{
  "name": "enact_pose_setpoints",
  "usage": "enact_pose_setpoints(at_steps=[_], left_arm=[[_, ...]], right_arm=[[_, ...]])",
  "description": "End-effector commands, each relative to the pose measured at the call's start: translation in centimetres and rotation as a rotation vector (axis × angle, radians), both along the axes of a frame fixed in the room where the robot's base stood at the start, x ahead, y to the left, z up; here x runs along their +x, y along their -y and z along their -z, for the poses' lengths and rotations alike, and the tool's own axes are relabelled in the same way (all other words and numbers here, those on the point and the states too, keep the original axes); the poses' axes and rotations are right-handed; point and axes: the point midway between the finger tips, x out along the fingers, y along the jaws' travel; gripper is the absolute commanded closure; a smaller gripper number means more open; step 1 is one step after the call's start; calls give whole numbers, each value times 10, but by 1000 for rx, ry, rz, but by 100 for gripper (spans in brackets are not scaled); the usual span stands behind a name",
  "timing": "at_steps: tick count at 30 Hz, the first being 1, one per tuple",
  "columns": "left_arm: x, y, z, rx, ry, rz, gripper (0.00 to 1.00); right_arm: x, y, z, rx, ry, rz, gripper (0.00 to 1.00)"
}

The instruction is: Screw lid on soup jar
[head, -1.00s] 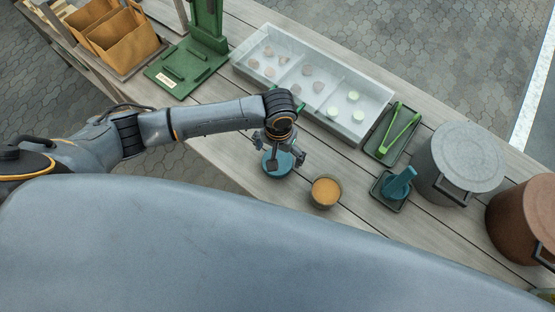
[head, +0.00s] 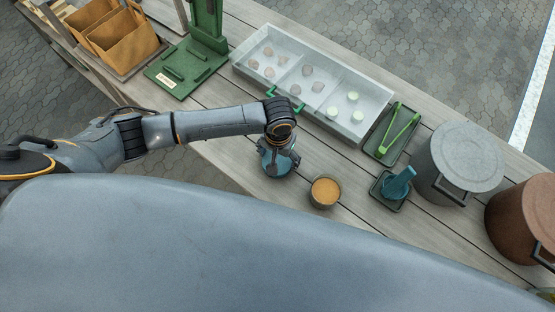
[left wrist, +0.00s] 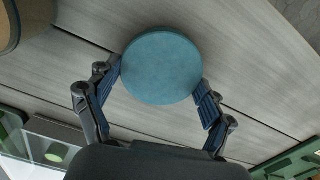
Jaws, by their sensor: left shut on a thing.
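The teal round lid (head: 284,168) is at the table's near edge, mostly covered by my left gripper (head: 277,158) in the head view. In the left wrist view the lid (left wrist: 161,66) is a flat teal disc, and my left gripper (left wrist: 160,85) is shut on its sides with one finger on each. The open soup jar (head: 325,192), filled with orange soup, stands upright just right of the lid and apart from it. Part of the jar (left wrist: 9,24) shows at the top left of the wrist view. My right gripper is not in view.
A clear divided tray (head: 385,96) with several pieces lies behind. Green tongs (head: 401,130) on a dark tray, a teal item (head: 398,182) on a small tray, a grey pot (head: 466,158) and a brown pot (head: 525,215) stand right. A green stand (head: 190,62) is at back left.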

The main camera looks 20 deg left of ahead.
Motion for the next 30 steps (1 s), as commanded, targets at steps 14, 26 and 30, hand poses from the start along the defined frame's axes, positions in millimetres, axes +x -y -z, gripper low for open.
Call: enact_pose_setpoints(at_steps=[14, 26, 30], left_arm=[[-8, 4, -41, -4, 0, 3, 35], [-91, 35, -110, -6, -1, 4, 35], [-113, 43, -121, -4, -1, 2, 35]], right_arm=[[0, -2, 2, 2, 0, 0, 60], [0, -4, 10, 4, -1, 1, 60], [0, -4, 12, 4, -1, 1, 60]])
